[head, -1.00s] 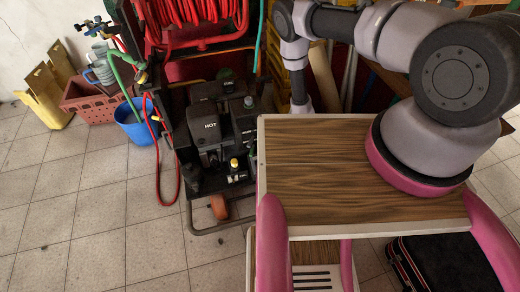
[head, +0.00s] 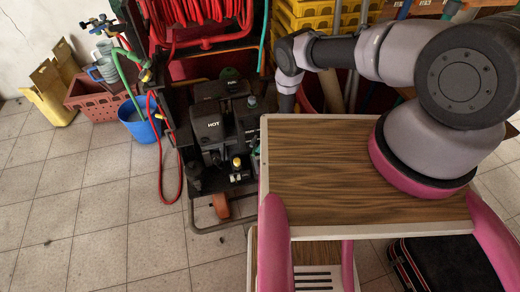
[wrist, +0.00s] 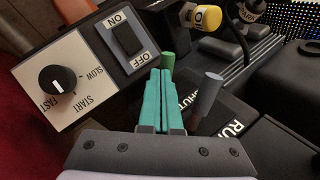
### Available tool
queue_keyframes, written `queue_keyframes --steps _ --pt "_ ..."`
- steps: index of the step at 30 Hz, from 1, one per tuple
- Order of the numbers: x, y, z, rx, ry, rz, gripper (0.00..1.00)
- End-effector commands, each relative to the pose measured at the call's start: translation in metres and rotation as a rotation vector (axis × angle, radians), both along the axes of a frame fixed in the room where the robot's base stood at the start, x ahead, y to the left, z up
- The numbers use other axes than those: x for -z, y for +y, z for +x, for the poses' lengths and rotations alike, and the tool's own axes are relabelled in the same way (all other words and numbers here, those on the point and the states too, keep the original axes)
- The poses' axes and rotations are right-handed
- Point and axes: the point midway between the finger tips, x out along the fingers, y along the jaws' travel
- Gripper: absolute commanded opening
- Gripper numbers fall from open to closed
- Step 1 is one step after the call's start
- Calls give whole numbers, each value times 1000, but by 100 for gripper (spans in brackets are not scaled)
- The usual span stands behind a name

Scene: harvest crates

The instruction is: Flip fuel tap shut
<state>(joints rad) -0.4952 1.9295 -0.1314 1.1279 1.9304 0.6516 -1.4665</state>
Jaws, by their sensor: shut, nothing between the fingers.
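My gripper (wrist: 167,100) shows in the wrist view with its two teal fingers shut together and nothing between them. A green cylindrical tip (wrist: 168,62) stands just past the fingertips; I cannot tell whether they touch. A grey cylindrical lever (wrist: 208,94) stands just right of the fingers, apart from their tips, beside dark labels that seem to read SHUT and RUN (wrist: 237,127). I cannot tell for certain which of these is the fuel tap. The black machine (head: 212,130) marked HOT shows in the head view.
A panel (wrist: 85,92) with a START/SLOW/FAST knob (wrist: 65,80) and an ON/OFF switch (wrist: 124,40) lies left of the fingers. A yellow-ended fitting (wrist: 208,18) and a black cable are beyond. In the head view, a blue bucket (head: 139,126) stands left of the machine.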

Motion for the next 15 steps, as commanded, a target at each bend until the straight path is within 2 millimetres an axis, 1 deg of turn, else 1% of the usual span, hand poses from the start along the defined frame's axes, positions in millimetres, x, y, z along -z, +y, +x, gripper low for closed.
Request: queue_keyframes --steps 2,6,15 --pt "1 2 0 -1 -1 1 0" --pt "5 14 0 -1 0 0 0" --pt "6 17 -3 -3 1 2 0"
